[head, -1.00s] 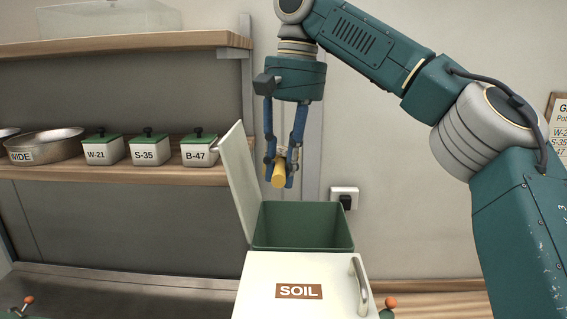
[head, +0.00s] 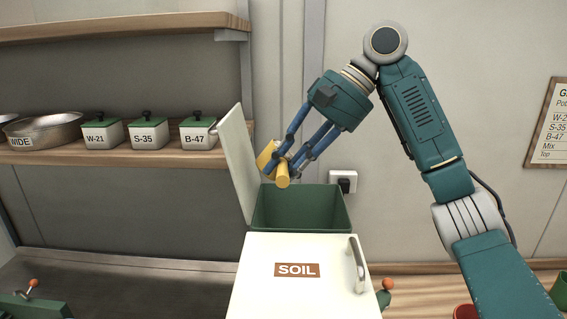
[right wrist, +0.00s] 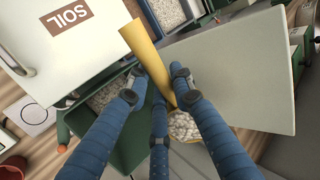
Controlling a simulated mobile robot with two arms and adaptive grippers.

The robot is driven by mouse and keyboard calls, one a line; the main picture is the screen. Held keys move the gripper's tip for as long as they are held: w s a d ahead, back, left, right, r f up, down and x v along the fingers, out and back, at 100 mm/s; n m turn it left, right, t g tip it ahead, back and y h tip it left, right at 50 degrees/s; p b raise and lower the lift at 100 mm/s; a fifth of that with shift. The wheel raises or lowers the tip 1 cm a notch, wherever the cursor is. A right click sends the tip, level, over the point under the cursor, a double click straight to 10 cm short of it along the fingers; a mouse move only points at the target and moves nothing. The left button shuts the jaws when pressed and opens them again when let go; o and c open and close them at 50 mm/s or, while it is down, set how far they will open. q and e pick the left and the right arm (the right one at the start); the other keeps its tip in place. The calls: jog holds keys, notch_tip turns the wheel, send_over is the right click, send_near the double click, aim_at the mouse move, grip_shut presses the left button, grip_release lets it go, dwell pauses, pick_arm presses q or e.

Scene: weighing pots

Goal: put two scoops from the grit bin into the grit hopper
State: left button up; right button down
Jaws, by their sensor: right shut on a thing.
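My right gripper (head: 286,166) is shut on a yellow scoop (head: 266,154) above an open green bin (head: 300,208). In the right wrist view the scoop's handle (right wrist: 146,50) passes between the fingers, and pale grit (right wrist: 185,126) lies in its bowl. The bin's pale lid (head: 236,160) stands raised at its left; it also shows in the right wrist view (right wrist: 235,75). Pale grains (right wrist: 105,95) show inside the green bin. No grit label is readable, so I cannot tell the grit hopper. My left gripper is not in view.
A closed white lid marked SOIL (head: 298,270) is in front of the open bin. A shelf (head: 95,156) at left holds a wide metal pan (head: 45,130) and green-lidded pots (head: 148,134). A wall socket (head: 343,181) is behind.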

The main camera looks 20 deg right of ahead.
jog(key=shift+d+f+y, duration=0.15)
jog(key=shift+f+y, duration=0.3)
jog(key=shift+y, duration=0.05)
jog(key=f+t+y+b, duration=0.1)
jog(key=y+b, duration=0.2)
jog(key=b, duration=0.3)
jog(key=d+f+t+y+b, duration=0.1)
jog(key=y+b, duration=0.3)
jog(key=b, duration=0.3)
jog(key=s+d+t+y+b, duration=0.1)
jog(key=t+y+b, duration=0.1)
jog(key=b, duration=0.4)
jog(key=shift+d+f+y+b, duration=0.2)
jog(key=shift+f+y+b, duration=0.15)
jog(key=shift+y, duration=0.55)
